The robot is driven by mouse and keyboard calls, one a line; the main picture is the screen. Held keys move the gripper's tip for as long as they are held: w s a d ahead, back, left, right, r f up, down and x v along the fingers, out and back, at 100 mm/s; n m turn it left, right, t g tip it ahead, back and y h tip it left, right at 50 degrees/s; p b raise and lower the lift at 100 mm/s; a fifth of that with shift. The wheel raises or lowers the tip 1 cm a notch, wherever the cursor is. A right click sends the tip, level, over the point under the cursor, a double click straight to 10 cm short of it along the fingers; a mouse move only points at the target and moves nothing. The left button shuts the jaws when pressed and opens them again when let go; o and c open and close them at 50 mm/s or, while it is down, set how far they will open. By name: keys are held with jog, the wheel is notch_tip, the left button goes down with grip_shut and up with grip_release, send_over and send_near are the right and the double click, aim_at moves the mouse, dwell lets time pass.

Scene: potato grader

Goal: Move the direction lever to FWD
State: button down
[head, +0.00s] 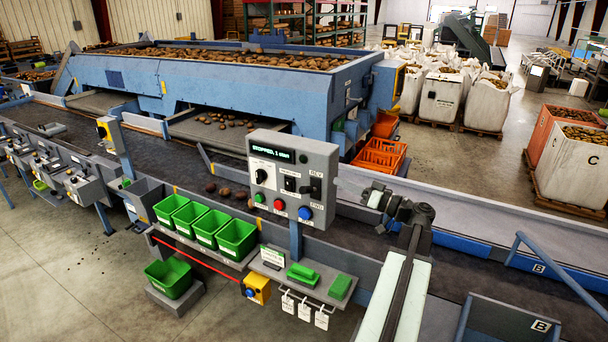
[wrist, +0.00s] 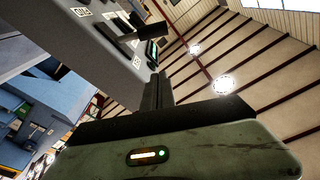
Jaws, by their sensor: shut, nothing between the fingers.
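The grey control panel (head: 325,158) stands on a post in the middle of the head view, its display reading STOPPED. The direction lever (head: 305,189) is a small black handle on the right of its face, between the REV and FWD labels; which label it is set to I cannot tell. In the wrist view, a black lever-like part (wrist: 124,36) sticks out from the grey panel face (wrist: 98,50) at upper left. My gripper (head: 371,192) is to the right of the panel, apart from it. Its dark fingers (wrist: 157,92) are shut and empty in the wrist view.
A black knob (head: 262,175), another black switch (head: 290,184) and red (head: 279,205) and blue (head: 305,213) buttons share the panel. Green bins (head: 237,237) and a shelf (head: 322,290) sit below. A conveyor (head: 460,232) runs behind my arm.

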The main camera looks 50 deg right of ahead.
jog(key=r+p, duration=0.1)
send_over(309, 190)
jog(key=d, duration=0.3)
jog(key=shift+w+d+r, duration=0.2)
jog(key=shift+w, duration=0.2)
jog(key=f+b, duration=0.1)
jog(key=a+f+b, duration=0.1)
jog(key=s+f+b, duration=0.1)
jog(key=shift+a+f, duration=0.3)
jog(key=shift+f, duration=0.05)
jog(key=shift+a, duration=0.1)
